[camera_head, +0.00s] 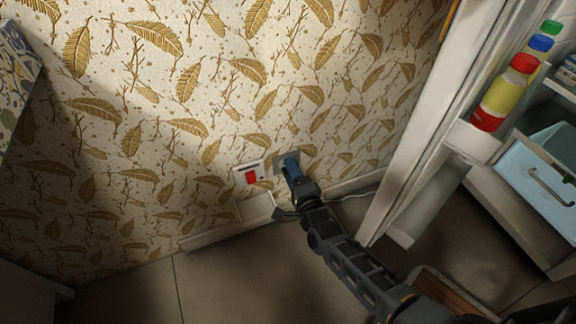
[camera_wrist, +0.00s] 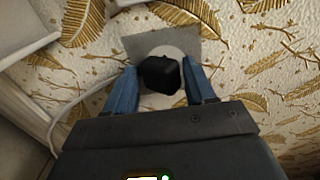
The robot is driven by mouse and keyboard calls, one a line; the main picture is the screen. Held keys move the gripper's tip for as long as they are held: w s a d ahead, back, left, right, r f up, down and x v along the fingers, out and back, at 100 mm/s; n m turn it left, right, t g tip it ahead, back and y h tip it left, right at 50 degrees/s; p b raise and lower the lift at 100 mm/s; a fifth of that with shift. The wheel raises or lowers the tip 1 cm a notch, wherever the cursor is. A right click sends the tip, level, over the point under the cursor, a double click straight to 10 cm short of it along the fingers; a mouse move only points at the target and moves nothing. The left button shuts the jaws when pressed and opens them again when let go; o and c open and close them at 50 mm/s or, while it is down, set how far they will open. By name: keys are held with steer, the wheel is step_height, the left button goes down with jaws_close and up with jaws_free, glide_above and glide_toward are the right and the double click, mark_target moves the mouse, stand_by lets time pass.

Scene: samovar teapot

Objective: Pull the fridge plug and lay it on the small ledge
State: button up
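The black fridge plug (camera_wrist: 160,74) sits at a round white socket on a grey wall plate (camera_wrist: 208,52). My gripper (camera_wrist: 160,72) has its two blue fingers on either side of the plug. I cannot tell whether they press on it. In the head view my gripper (camera_head: 290,166) is at the socket plate (camera_head: 280,161) and hides the plug. A small white ledge (camera_head: 256,207) stands out low on the wall, just left of and below my gripper. What looks like the same ledge shows in the wrist view (camera_wrist: 25,28). Its top appears empty.
A white switch plate with a red rocker (camera_head: 251,177) is left of the socket. A white cable (camera_head: 347,195) runs low along the wall. The open fridge door (camera_head: 398,150) with bottles stands close on the right.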

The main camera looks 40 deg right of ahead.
steer(key=o, duration=0.5)
steer(key=shift+w+r, duration=0.2)
steer(key=shift+o, duration=0.2)
steer(key=shift+f, duration=0.1)
steer(key=shift+f, duration=0.1)
steer(key=shift+s, duration=0.1)
steer(key=p+v, duration=0.2)
steer(key=v, duration=0.6)
